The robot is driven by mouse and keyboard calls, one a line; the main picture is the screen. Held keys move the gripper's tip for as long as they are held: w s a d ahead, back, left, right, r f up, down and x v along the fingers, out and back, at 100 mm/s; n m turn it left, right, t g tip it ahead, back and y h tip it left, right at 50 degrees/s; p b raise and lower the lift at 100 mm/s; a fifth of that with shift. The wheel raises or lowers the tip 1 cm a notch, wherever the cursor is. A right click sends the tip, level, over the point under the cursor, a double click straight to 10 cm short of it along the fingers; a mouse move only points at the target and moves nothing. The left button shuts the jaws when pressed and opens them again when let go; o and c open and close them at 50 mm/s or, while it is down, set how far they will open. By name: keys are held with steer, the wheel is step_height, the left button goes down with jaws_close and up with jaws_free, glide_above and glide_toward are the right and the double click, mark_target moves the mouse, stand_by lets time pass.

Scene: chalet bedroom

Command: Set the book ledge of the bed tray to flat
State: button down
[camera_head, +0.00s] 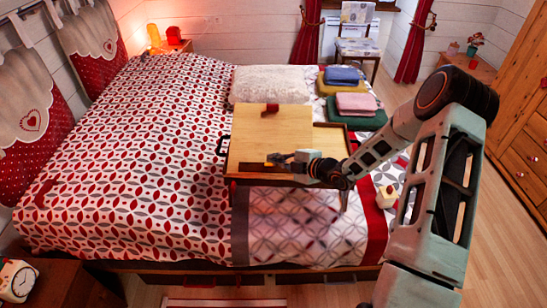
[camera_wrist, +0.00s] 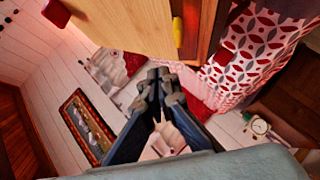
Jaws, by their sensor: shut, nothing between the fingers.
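The wooden bed tray (camera_head: 332,139) stands on the bed. Its book ledge (camera_head: 270,128) is a light wooden panel over the left and middle of the tray. The panel looks raised at a slope, but its exact angle is hard to tell. A small dark red piece (camera_head: 271,109) sits at its far edge. My gripper (camera_head: 276,158) is shut and empty at the panel's near edge; I cannot tell if it touches. In the wrist view the closed fingertips (camera_wrist: 160,74) lie just below the wooden panel (camera_wrist: 125,22).
A white fluffy cushion (camera_head: 270,84) lies behind the tray. Folded towels (camera_head: 356,103) are stacked at the back right. A small pale yellow block (camera_head: 386,196) is at the bed's right edge. A clock (camera_head: 18,279) stands at bottom left.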

steer(key=r+b+v, duration=0.1)
steer(key=r+v, duration=0.1)
steer(key=v, duration=0.9)
steer(key=shift+w+a, duration=0.3)
steer(key=shift+w, duration=0.15)
